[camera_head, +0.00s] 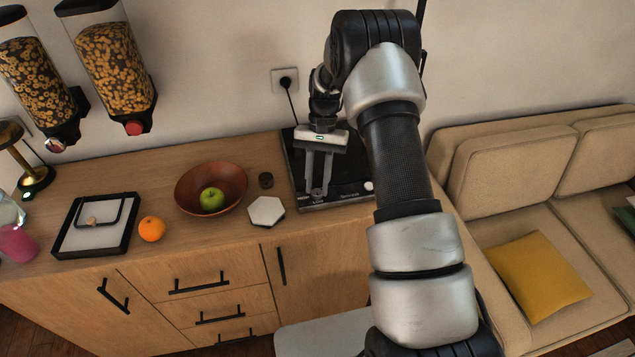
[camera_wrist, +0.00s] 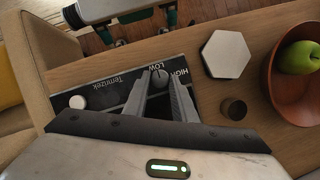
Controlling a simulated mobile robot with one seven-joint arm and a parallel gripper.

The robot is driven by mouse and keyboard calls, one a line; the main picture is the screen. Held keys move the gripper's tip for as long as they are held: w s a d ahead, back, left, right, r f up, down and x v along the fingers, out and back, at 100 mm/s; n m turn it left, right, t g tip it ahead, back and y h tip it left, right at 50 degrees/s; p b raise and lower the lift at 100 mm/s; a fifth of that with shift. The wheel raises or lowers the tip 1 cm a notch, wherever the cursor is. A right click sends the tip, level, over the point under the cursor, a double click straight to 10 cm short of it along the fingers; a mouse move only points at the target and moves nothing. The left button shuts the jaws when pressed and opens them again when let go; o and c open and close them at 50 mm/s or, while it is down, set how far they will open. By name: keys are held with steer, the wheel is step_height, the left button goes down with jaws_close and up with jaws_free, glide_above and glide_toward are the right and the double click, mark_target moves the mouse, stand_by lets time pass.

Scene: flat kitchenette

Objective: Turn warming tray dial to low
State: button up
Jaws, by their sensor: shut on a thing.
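The black warming tray (camera_head: 299,172) lies on the wooden counter near its right end. In the wrist view its front strip (camera_wrist: 105,72) carries the words LOW and HIGH beside a small dark dial (camera_wrist: 159,76). My gripper (camera_head: 317,187) reaches down over the tray's front edge. Its two fingers (camera_wrist: 160,84) are shut on the dial, one on each side. The fingers partly hide the dial, and I cannot tell exactly where it points. A round white knob (camera_wrist: 77,102) sits on the tray at the other end of the strip.
A white hexagonal piece (camera_head: 266,211), a small dark cylinder (camera_head: 266,180) and a brown bowl (camera_head: 228,177) with a green apple (camera_head: 212,199) stand left of the tray. An orange (camera_head: 151,229) lies farther left. A beige sofa (camera_head: 510,172) adjoins the counter's right end.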

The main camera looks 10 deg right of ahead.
steer(key=o, duration=1)
steer(key=shift+o, duration=0.2)
steer(key=v, duration=1.7)
steer(key=shift+w+r+p, duration=0.15)
steer(key=shift+p, duration=0.2)
steer(key=shift+d+r, duration=0.1)
